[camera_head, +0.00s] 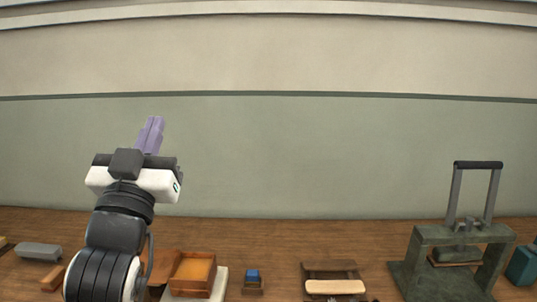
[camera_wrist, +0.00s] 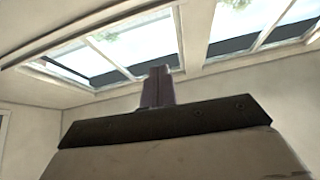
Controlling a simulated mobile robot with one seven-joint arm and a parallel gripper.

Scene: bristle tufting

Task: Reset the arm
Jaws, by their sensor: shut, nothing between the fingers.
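My gripper (camera_head: 151,133) is raised at the left of the head view, well above the bench, with its purple fingers pointing up against the green wall. The fingers are together with nothing between them. In the wrist view my gripper (camera_wrist: 158,86) also shows its purple fingers closed, with windows and ceiling behind them. My arm hides part of the bench at the lower left.
The wooden bench (camera_head: 300,235) runs along the bottom. On it are an orange-lined wooden box (camera_head: 193,272), a small blue-topped block (camera_head: 252,277), a wooden stand with a pale bar (camera_head: 335,286), a green press (camera_head: 458,250) and a grey block (camera_head: 38,251). The air around my gripper is clear.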

